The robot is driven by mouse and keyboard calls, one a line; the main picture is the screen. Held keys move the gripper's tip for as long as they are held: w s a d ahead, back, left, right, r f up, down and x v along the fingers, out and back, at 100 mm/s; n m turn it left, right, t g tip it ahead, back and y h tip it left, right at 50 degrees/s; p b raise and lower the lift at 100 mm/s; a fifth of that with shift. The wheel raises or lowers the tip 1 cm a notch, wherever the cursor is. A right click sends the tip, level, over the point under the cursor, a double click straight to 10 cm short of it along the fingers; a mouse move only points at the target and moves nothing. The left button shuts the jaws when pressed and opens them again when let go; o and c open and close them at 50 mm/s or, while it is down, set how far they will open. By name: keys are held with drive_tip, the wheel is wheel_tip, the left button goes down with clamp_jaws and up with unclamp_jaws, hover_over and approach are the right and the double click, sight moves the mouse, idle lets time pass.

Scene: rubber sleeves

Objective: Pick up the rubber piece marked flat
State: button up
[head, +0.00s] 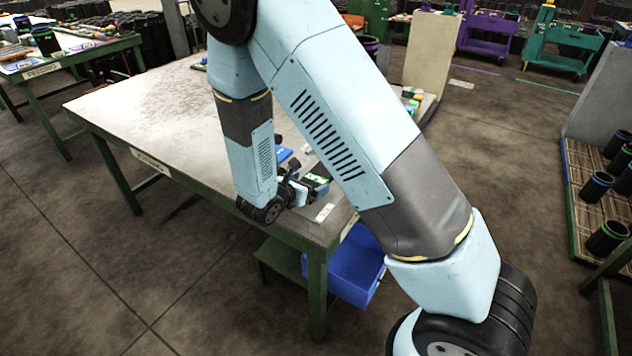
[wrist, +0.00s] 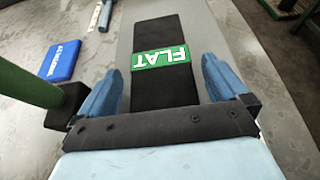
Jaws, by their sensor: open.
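The rubber piece marked flat (wrist: 160,91) is a black strip with a green label reading FLAT, seen in the wrist view. It lies on the table with its lower end between the two fingers of my gripper (wrist: 160,92). My gripper is open, with a blue finger on either side of the strip and a gap at each side. In the head view the green-labelled piece (head: 317,179) shows beside my gripper (head: 300,187) at the table's near right corner, partly hidden by my arm.
A blue block with white lettering (wrist: 62,60) lies left of the strip. A dark green bar (wrist: 28,78) crosses the left of the wrist view. The worktable (head: 150,110) is bare on its left side. A blue bin (head: 355,268) sits below the table's right corner.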

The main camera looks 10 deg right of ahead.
drive_tip(key=shift+x, duration=1.05)
drive_tip(key=shift+c, duration=0.5)
drive_tip(key=c, duration=1)
drive_tip(key=shift+r, duration=0.1)
